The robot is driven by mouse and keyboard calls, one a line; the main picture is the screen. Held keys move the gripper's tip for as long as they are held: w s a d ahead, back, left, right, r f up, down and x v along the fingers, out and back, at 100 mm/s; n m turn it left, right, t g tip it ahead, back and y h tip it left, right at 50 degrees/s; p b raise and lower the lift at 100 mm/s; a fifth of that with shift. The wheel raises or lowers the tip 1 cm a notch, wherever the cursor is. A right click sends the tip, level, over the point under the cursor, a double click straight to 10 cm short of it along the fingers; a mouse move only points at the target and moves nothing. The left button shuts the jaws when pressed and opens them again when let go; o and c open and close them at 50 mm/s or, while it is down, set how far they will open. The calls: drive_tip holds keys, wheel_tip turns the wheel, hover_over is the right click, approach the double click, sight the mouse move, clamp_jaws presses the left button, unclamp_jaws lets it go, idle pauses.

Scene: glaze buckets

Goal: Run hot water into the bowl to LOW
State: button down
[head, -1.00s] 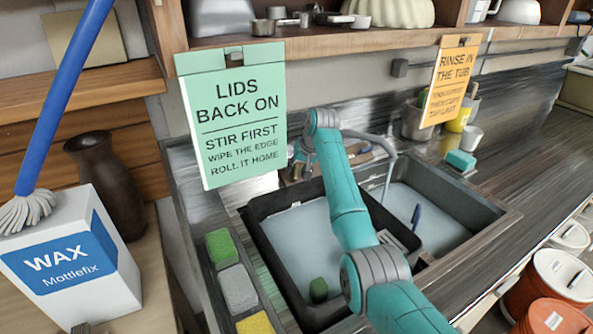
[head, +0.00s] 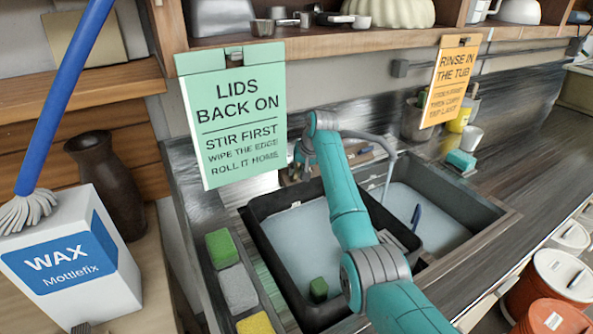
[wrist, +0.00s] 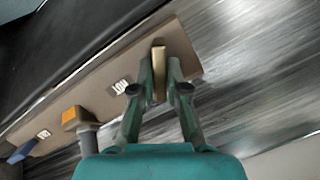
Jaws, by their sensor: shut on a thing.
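In the wrist view my gripper (wrist: 160,82) is shut on a brass-coloured tap handle (wrist: 158,68), beside a label reading HOT (wrist: 120,86). In the head view a grey spout (head: 388,143) arches over the sink, and a thin stream (head: 387,180) falls from it. My arm hides part of the area below. No separate bowl is clear to me; a black tub (head: 262,250) holding pale water sits in the left part of the sink, with a green sponge (head: 318,288) in it. The right sink part (head: 460,205) also holds pale liquid and a blue-handled tool (head: 416,215). No LOW mark is readable.
On the tap board (wrist: 100,105) are an orange-topped fitting (wrist: 75,118) and a blue handle (wrist: 20,150). Sponges (head: 238,288) line the sink's left side. A green sign (head: 235,115) hangs from the shelf. Buckets (head: 560,275) stand at the right.

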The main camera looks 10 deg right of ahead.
drive_tip(key=m, duration=0.5)
drive_tip(key=shift+d+f+y, duration=0.1)
drive_tip(key=shift+d+y, duration=0.05)
drive_tip(key=shift+y, duration=0.15)
drive_tip(key=m+t, duration=0.1)
drive_tip(key=m, duration=0.3)
drive_tip(key=shift+s+m+y, duration=0.15)
drive_tip(key=shift+m+y, duration=0.25)
drive_tip(key=shift+m, duration=0.3)
drive_tip(key=c, duration=1.2)
unclamp_jaws()
drive_tip(key=shift+d, duration=0.1)
drive_tip(key=v, duration=1.1)
drive_tip(key=shift+s+d+r, duration=0.1)
drive_tip(key=shift+s+r, duration=0.15)
drive_tip(key=shift+r, duration=0.05)
